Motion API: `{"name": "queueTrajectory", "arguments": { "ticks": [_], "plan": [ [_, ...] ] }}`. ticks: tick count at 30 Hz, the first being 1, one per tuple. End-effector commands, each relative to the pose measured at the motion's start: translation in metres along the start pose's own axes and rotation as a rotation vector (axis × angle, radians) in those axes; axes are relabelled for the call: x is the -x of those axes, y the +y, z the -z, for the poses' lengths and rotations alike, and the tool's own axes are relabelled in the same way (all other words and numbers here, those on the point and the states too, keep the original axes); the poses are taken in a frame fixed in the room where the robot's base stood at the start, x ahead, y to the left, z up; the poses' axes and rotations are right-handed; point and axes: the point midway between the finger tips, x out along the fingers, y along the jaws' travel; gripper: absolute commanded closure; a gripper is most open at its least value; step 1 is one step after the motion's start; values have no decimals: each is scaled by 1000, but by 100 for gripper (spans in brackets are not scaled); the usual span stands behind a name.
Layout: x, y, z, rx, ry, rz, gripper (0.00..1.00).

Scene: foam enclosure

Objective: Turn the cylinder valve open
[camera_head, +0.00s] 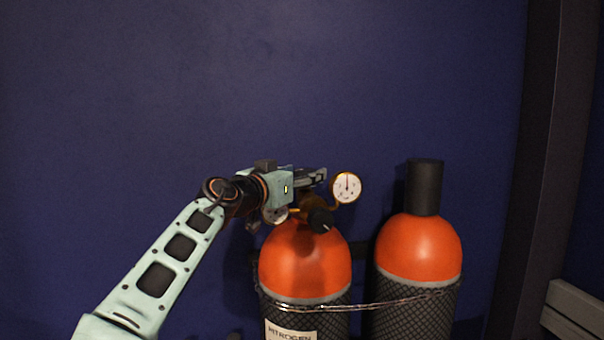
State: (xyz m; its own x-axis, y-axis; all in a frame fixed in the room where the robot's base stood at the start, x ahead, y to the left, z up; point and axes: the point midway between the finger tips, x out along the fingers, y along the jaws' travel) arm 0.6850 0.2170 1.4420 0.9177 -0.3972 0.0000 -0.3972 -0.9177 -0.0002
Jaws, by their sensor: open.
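The left gas cylinder (305,262) has an orange top, a dark mesh-patterned body and a label reading NITROGEN. A dark round knob (320,220) and a round gauge with a white face (346,187) sit at its top. A second round gauge (277,214) shows partly, below my gripper. My gripper (318,175) is open at the top of this cylinder, above the knob and just left of the white gauge. The gripper covers the top of the valve, so the valve handle cannot be made out. I cannot tell whether the fingers touch anything.
A second orange-topped cylinder (419,248) with a black cap (424,186) stands to the right. A chain (375,305) runs across both cylinders. A dark blue wall (150,80) is behind. A dark post (547,160) and a grey ledge (574,308) are at the right.

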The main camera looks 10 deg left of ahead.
Motion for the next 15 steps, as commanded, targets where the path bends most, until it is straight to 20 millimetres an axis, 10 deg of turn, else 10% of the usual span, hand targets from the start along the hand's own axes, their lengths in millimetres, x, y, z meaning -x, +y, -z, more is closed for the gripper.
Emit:
{"name": "queueTrajectory", "arguments": {
  "ticks": [15],
  "plan": [
    [0,0,0,0,0,0,86]
  ]
}}
